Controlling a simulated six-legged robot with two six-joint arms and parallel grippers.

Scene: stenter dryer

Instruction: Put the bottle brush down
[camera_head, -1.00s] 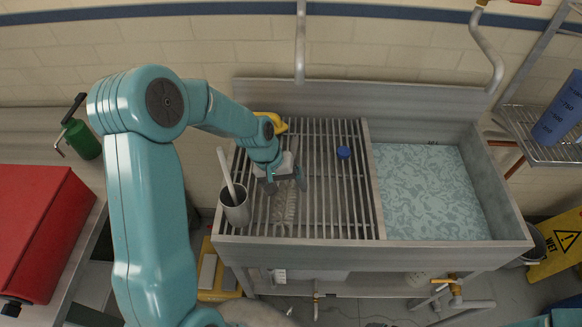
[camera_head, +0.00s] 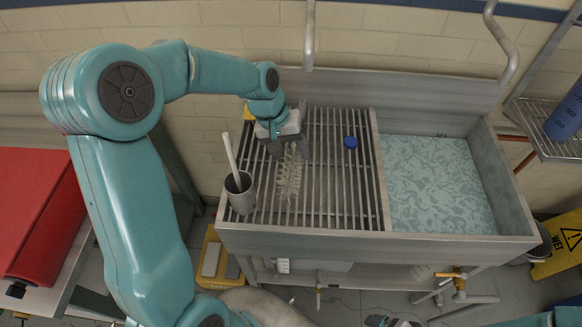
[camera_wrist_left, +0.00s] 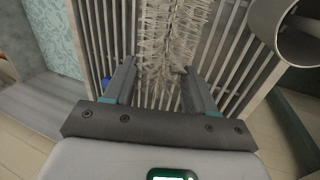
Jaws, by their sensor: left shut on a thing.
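The bottle brush (camera_head: 289,176), with pale bristles, lies along or just over the slatted drain rack (camera_head: 335,205); I cannot tell whether it touches the slats. My left gripper (camera_head: 288,148) is at its far end in the head view, shut on it and hiding that end. In the left wrist view the bristles (camera_wrist_left: 172,40) stretch away from between the fingers (camera_wrist_left: 160,88). My right gripper (camera_head: 390,321) seems to show at the bottom edge of the head view, mostly cut off.
A grey cup (camera_head: 240,197) with a white-handled tool (camera_head: 231,152) stands left of the brush. A blue cap (camera_head: 351,142) lies on the rack to the right. A yellow thing (camera_head: 249,113) is behind my gripper. The basin (camera_head: 437,185) is on the right. Slats right of the brush are mostly clear.

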